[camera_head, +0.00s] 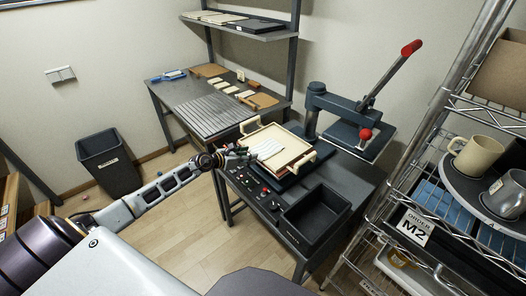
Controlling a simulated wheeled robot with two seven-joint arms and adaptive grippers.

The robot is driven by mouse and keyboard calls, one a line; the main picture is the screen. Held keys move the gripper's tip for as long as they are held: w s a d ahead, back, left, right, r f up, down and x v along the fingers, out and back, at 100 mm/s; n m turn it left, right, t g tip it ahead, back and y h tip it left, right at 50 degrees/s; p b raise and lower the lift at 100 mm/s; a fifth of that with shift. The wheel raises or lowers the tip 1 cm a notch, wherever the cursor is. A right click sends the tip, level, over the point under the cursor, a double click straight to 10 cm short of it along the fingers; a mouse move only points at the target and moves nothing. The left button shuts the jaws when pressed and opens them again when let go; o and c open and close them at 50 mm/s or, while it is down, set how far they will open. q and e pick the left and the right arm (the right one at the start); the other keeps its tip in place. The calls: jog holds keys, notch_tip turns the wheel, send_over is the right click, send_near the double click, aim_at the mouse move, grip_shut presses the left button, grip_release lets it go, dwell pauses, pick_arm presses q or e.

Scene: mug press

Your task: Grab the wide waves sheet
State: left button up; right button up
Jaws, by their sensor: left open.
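The tray rests on a dark plate at the left part of the press table. My left gripper (239,153) is open at the tray's left side, close to the sheet's left edge. I cannot tell whether its fingers touch the tray or sheet. My right gripper is not in view.
A lever press (325,100) with red knobs stands behind the tray. An empty black bin (316,214) is at the table's front right. A wire rack (440,165) with mugs stands at right. A workbench (205,115) with small pieces is behind. A waste bin (108,165) stands left.

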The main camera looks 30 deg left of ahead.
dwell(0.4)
pick_arm(q)
jog(key=c, duration=0.7)
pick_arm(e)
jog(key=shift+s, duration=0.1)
pick_arm(q)
jog(key=shift+c, duration=0.2)
jog(key=shift+r, duration=0.15)
notch_tip(320, 180, up, 28)
jog(key=p, duration=0.2)
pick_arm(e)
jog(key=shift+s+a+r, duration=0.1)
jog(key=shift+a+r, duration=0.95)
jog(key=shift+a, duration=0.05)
